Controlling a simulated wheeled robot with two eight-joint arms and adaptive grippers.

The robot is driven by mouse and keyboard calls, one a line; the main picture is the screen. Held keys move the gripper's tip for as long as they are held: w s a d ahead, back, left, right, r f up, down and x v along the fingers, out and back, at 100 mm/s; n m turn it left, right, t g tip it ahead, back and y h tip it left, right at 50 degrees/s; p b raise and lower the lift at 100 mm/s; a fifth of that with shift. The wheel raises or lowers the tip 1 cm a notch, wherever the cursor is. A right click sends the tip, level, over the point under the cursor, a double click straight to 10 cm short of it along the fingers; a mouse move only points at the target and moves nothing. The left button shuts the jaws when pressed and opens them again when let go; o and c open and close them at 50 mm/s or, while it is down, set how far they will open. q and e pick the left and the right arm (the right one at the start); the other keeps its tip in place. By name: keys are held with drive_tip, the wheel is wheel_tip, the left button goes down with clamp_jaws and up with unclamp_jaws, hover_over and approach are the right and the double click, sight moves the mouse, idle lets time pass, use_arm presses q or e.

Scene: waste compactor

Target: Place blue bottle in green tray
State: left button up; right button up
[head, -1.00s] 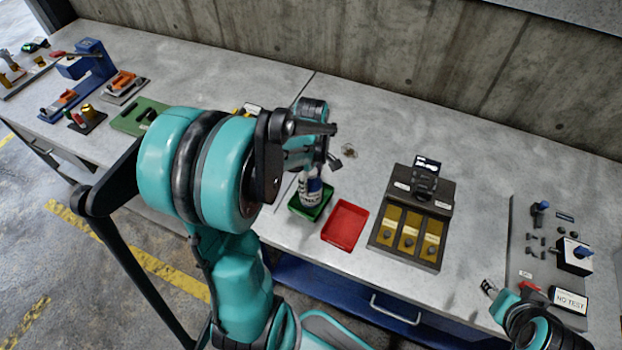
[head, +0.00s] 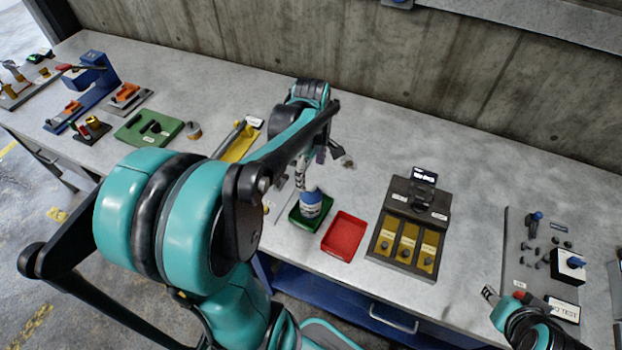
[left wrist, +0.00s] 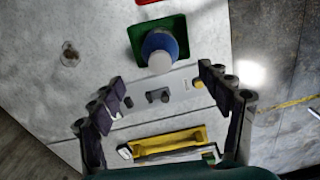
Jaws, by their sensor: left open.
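The blue bottle (head: 312,205) stands upright inside the green tray (head: 296,224) in the head view. In the left wrist view the bottle (left wrist: 160,50), blue with a pale top, shows from above, and the green tray (left wrist: 136,40) lies around its base. My left gripper (head: 320,162) is above the bottle in the head view. In the left wrist view its fingers (left wrist: 160,77) are spread wide with nothing between them, and the bottle is beyond them. My right gripper (head: 490,294) shows small at the lower right, away from the tray; its jaws are unclear.
A red tray (head: 344,236) sits right of the green tray. A dark box with yellow compartments (head: 408,240) stands farther right. A yellow holder (head: 238,146) and a green block (head: 150,130) lie to the left. A concrete wall (head: 480,80) runs behind the bench.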

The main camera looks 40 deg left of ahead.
use_arm(q)
wheel_tip(320, 180, up, 2)
drive_tip(key=shift+r, duration=0.1)
drive_tip(key=s+d+r+m+t, duration=0.1)
drive_tip(key=s+d+m+t, duration=0.1)
drive_tip(key=d+m, duration=0.5)
drive_tip(key=s+d+r+m+t, duration=0.1)
drive_tip(key=s+d+m+t, duration=0.2)
drive_tip(key=d+m+t, duration=0.2)
drive_tip(key=shift+s+d+r+m, duration=0.2)
drive_tip(key=shift+d+m, duration=1.45)
drive_tip(key=shift+m, duration=2.15)
drive_tip(key=shift+w, duration=0.1)
